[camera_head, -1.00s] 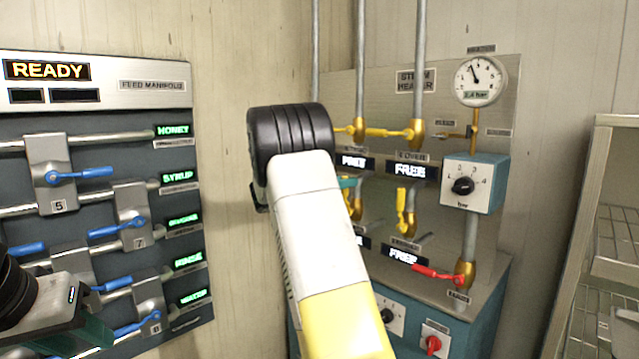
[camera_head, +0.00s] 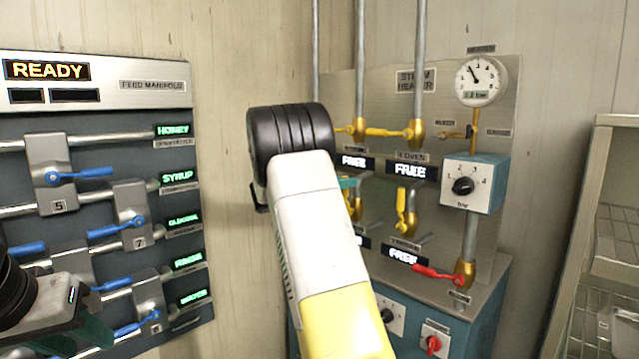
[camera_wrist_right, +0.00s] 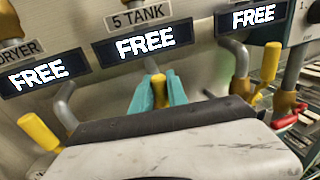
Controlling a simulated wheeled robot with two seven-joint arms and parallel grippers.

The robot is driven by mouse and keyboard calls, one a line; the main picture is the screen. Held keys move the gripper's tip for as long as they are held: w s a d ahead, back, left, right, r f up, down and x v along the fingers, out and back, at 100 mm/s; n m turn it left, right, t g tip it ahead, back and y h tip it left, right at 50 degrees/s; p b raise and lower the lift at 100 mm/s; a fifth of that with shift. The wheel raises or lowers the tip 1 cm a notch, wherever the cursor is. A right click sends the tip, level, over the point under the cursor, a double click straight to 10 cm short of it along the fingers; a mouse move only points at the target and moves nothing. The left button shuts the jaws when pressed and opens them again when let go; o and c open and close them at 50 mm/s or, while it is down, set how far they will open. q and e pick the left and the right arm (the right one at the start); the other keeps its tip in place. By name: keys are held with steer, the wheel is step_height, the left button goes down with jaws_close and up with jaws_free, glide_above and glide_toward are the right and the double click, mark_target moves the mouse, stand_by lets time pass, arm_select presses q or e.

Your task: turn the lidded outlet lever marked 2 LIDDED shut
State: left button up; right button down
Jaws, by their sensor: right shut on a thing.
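In the right wrist view, my right gripper (camera_wrist_right: 158,90) has its teal fingers shut around a yellow lever (camera_wrist_right: 159,92) below the plate 5 TANK (camera_wrist_right: 140,17) and its FREE display. In the head view my right arm covers much of that spot; only a bit of teal finger (camera_head: 347,183) shows at the steam header (camera_head: 480,125). I cannot read the mark 2 LIDDED in either view, so I cannot tell which lever bears it. My left gripper (camera_head: 92,338) is at the lower left, partly cut off, in front of the feed manifold.
A red lever (camera_head: 437,274) and a knob box (camera_head: 474,184) are further right. The feed manifold (camera_head: 155,97) with blue levers is at left, a wire rack (camera_head: 612,235) at right.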

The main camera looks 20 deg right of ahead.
steer(key=shift+w+a, duration=0.1)
stand_by(0.6)
steer(key=w+a+f+n+t, duration=0.1)
steer(key=w+f+n, duration=0.3)
steer(key=n, duration=0.6)
steer(key=w+a+f+n+t+h, duration=0.1)
steer(key=w+a+f+n+t, duration=0.1)
steer(key=n, duration=0.8)
steer(key=shift+w+a+f+t, duration=0.3)
steer(key=shift+w+f+t, duration=0.4)
steer(key=shift+w+f, duration=0.9)
steer(key=shift+s+f+n, duration=0.3)
steer(key=shift+f, duration=0.05)
steer(key=c, duration=1.3)
jaws_free()
steer(key=shift+r, duration=0.1)
